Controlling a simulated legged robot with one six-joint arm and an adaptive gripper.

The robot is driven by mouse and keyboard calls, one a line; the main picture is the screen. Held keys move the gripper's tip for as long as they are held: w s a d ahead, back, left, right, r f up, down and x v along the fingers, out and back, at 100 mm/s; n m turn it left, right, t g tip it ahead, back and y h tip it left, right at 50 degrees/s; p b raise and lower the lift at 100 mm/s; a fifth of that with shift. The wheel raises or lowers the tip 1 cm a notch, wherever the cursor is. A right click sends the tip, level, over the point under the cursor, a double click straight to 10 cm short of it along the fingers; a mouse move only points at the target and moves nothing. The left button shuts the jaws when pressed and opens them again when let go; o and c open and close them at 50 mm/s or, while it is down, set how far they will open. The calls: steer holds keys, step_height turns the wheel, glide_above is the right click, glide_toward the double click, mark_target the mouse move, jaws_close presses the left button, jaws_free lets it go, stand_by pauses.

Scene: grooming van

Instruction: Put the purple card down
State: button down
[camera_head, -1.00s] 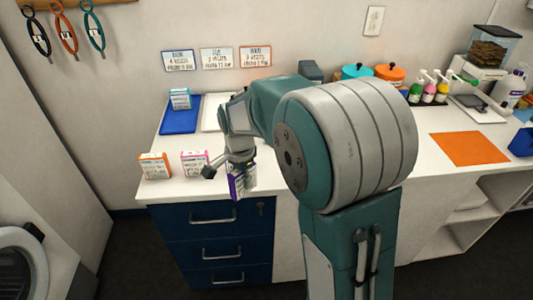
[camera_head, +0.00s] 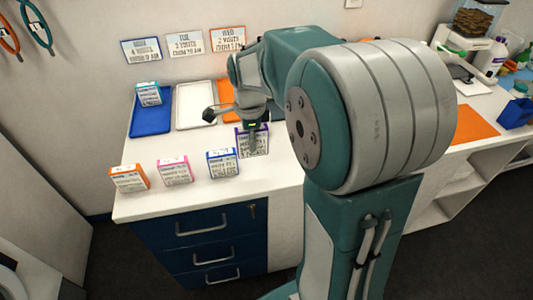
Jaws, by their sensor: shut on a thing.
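The purple card (camera_head: 259,143) is a small purple-edged block with a printed white face. It is upright, at the counter's surface level or just above it; I cannot tell whether it touches. The card is at the right end of a row of cards, to the right of and a little behind the blue card (camera_head: 222,163). The pink card (camera_head: 175,171) and the orange card (camera_head: 129,178) stand further left.
Blue (camera_head: 152,120), white (camera_head: 195,112) and orange (camera_head: 226,95) trays lie behind the row. A card (camera_head: 148,94) stands on the blue tray. Three signs hang on the wall. The white counter (camera_head: 200,198) is clear in front of the row. My arm hides the counter to the right.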

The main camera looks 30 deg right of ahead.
steer(key=d+f, duration=0.2)
steer(key=w+d+f, duration=0.1)
steer(key=d+f, duration=0.1)
steer(key=f, duration=0.1)
steer(key=shift+w+d+f, duration=0.1)
steer(key=shift+d+f, duration=0.1)
steer(key=shift+f, duration=0.5)
steer(key=shift+d+f, duration=0.2)
steer(key=shift+f, duration=0.5)
steer(key=shift+w+d+f, duration=0.1)
steer(key=shift+d+f, duration=0.1)
steer(key=shift+f, duration=0.5)
steer(key=shift+c, duration=2.1)
jaws_free()
steer(key=shift+a, duration=0.1)
step_height(320, 180, up, 12)
steer(key=f, duration=0.1)
steer(key=s+a+r+n+t, duration=0.2)
steer(key=s+a+n, duration=0.4)
steer(key=s+n, duration=0.3)
steer(key=s+a+r+n+t, duration=0.3)
steer(key=s+a+n, duration=0.3)
steer(key=s+n, duration=0.4)
steer(key=shift+a+r+n+t, duration=0.3)
steer(key=shift+r+n, duration=0.2)
steer(key=shift+n, duration=0.6)
